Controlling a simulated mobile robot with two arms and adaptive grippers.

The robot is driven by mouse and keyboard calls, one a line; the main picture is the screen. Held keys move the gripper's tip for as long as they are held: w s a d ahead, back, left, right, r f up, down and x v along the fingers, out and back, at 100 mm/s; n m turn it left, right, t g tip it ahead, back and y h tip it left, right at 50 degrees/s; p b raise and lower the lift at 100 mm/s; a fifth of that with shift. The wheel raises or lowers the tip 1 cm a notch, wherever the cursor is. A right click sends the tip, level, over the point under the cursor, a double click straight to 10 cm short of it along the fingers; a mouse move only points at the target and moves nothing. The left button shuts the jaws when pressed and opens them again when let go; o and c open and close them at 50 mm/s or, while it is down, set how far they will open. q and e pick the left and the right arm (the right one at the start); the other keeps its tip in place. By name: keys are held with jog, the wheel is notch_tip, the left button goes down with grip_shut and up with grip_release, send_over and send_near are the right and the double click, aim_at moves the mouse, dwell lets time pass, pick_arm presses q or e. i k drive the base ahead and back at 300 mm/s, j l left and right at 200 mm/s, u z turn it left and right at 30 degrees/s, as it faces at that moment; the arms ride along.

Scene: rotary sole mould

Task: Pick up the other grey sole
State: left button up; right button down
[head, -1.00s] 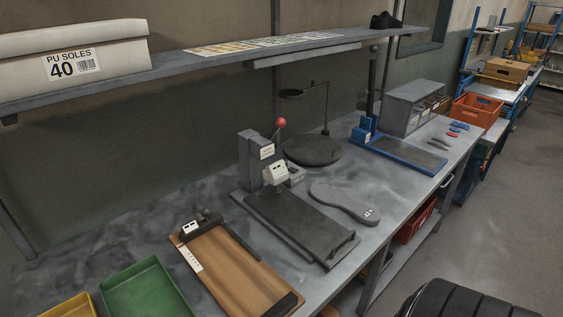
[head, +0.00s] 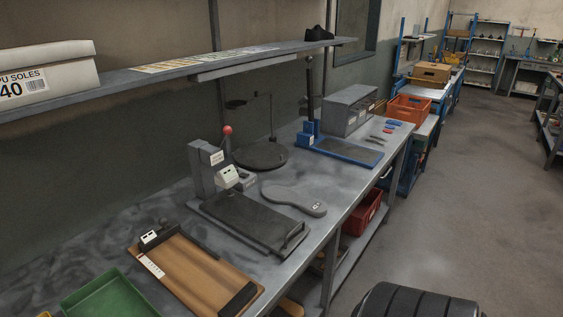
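One grey sole (head: 294,200) lies flat on the grey workbench (head: 330,222), between the dark flat plate of a bench device and the round dark disc. A small white label with dark marks is at its right end. No second grey sole can be made out in the head view. Neither of my grippers is in view. A dark ribbed rounded shape at the bottom right may be part of my own body.
A bench device with a red knob (head: 228,130), a wooden board (head: 195,272) and a green tray (head: 105,297) stand on the bench. A blue-framed device (head: 345,150) and grey drawer box (head: 350,110) stand farther back. The floor at right is clear.

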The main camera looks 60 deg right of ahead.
aim_at(277, 195)
jog(key=j+z, duration=0.1)
jog(key=z, duration=0.3)
jog(key=j+z, duration=0.15)
jog(key=z, duration=0.25)
jog(key=j+z, duration=0.1)
jog(key=z, duration=0.3)
jog(key=i, duration=0.05)
